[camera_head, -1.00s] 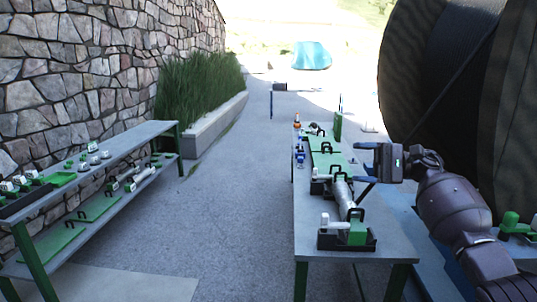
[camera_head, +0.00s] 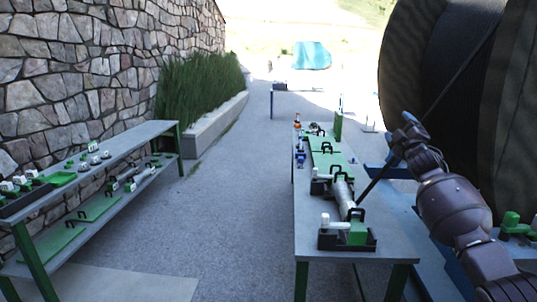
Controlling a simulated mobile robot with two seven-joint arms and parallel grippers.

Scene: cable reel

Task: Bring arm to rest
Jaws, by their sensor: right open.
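My right arm comes in from the right edge, and its gripper (camera_head: 404,128) is raised above the right-hand table, near the reel. The gripper is small and seen end-on, so its fingers are hard to make out; I see nothing held in it. A black cable (camera_head: 455,78) runs down in a straight line from the big dark reel (camera_head: 440,55), past the gripper, to the grey and green fitting (camera_head: 343,190) on the table. I cannot tell whether the gripper touches the cable. My left gripper is not in view.
The right-hand table (camera_head: 309,212) carries green plates, black handles and a green block in a black tray (camera_head: 358,233). A two-level shelf bench (camera_head: 127,138) with small parts stands along the stone wall at left. The paved aisle between is clear.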

